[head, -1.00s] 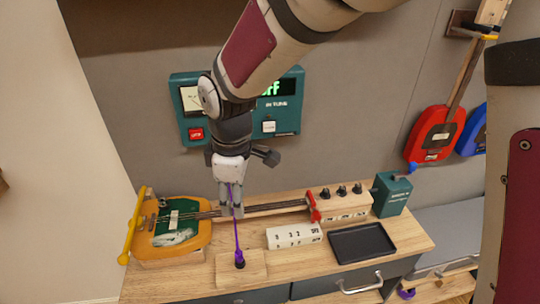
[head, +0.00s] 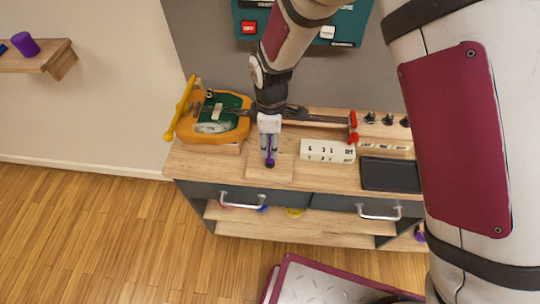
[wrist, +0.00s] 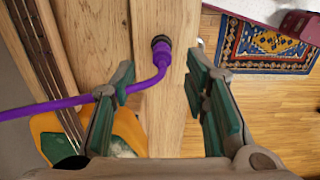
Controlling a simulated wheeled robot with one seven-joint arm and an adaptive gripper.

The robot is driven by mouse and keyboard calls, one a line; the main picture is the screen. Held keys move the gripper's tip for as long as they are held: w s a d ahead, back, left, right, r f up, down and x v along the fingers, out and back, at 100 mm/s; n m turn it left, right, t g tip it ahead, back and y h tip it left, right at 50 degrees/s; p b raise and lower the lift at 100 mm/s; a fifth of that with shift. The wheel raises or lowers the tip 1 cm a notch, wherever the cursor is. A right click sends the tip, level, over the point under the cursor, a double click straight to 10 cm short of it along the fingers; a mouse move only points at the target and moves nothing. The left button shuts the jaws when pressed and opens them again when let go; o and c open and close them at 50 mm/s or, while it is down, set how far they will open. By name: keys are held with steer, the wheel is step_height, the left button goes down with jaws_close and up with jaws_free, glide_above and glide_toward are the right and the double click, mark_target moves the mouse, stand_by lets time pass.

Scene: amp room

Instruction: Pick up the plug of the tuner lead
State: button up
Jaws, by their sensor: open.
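The plug of the tuner lead (wrist: 161,50) is purple with a black collar and stands on a small wooden block (head: 284,177) at the front of the bench. The purple lead (wrist: 45,107) bends away from it to the left in the wrist view. My gripper (wrist: 160,66) is open and empty, with green-padded fingers on either side of the plug's line. In the head view my gripper (head: 269,152) points down just above the plug (head: 270,163), which it partly covers. I cannot tell whether the fingertips are level with the plug.
An orange guitar (head: 226,133) lies on the bench at the left, its neck behind my gripper. A white numbered block (head: 328,151) and a black tray (head: 390,174) are to the right. Drawer handles (head: 243,201) project from the front. The floor (head: 100,225) at left is clear.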

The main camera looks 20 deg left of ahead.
steer(key=f, duration=0.1)
steer(key=f+p, duration=0.1)
steer(key=f, duration=0.2)
steer(key=shift+s+f, duration=0.15)
steer(key=shift+s, duration=0.1)
steer(key=shift+w+f, duration=0.1)
steer(key=shift+f, duration=0.45)
jaws_close()
